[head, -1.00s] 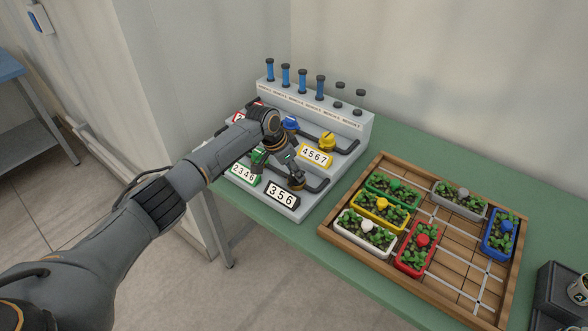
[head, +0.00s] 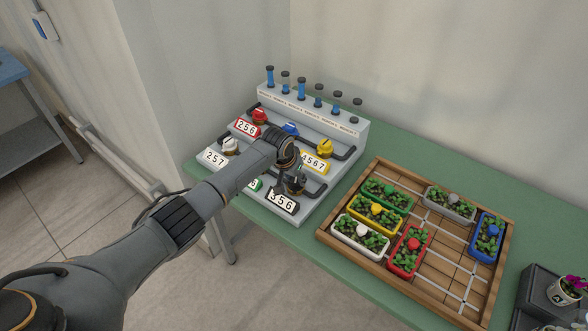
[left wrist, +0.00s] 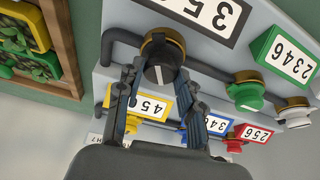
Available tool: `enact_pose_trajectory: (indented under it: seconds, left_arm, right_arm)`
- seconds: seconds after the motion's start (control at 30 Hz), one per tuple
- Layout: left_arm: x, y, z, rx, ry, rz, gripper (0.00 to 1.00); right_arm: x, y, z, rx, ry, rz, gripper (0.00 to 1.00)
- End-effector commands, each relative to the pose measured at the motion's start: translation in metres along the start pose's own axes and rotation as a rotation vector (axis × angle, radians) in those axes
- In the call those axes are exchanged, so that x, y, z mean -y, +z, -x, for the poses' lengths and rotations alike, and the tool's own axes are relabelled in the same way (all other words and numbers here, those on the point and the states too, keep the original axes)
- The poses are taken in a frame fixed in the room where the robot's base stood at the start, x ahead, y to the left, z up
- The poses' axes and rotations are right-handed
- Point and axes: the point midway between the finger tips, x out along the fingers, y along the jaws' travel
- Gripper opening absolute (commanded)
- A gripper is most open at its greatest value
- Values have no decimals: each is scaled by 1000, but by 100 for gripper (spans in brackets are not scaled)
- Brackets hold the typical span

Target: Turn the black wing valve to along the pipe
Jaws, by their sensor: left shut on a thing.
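The black wing valve (left wrist: 162,62) shows in the left wrist view, with a brass-coloured collar and a short white mark on its dark handle. It sits on a dark pipe (left wrist: 212,72) above the 356 plate. My left gripper (left wrist: 160,95) has one finger on each side of the handle and is shut on it. The white mark runs up the picture, roughly across the pipe; the wing's full outline is partly covered. In the head view my left gripper (head: 296,184) hides most of the valve, just above the 356 plate (head: 283,200). My right gripper is not in view.
Red (head: 259,116), white (head: 231,146), blue (head: 290,129) and yellow (head: 325,147) valves stand close by on the stepped panel. A green valve (left wrist: 246,93) shows in the wrist view. A wooden tray (head: 437,268) of planters lies to the right on the green table.

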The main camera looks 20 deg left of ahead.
Motion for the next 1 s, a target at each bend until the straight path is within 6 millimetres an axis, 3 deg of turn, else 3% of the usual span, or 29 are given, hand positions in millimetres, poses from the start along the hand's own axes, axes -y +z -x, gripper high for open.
enact_pose_trajectory:
  seconds: [0.1, 0.43, 1.0]
  left_arm:
    - [-3, -1, 4, 2, -40, 102, 6]
    - [-6, -1, 0, 2, -160, 391, 6]
    - [-8, -3, -4, 1, -346, 839, 6]
  right_arm:
    - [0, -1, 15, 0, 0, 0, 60]
    - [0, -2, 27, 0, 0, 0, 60]
    - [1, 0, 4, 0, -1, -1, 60]
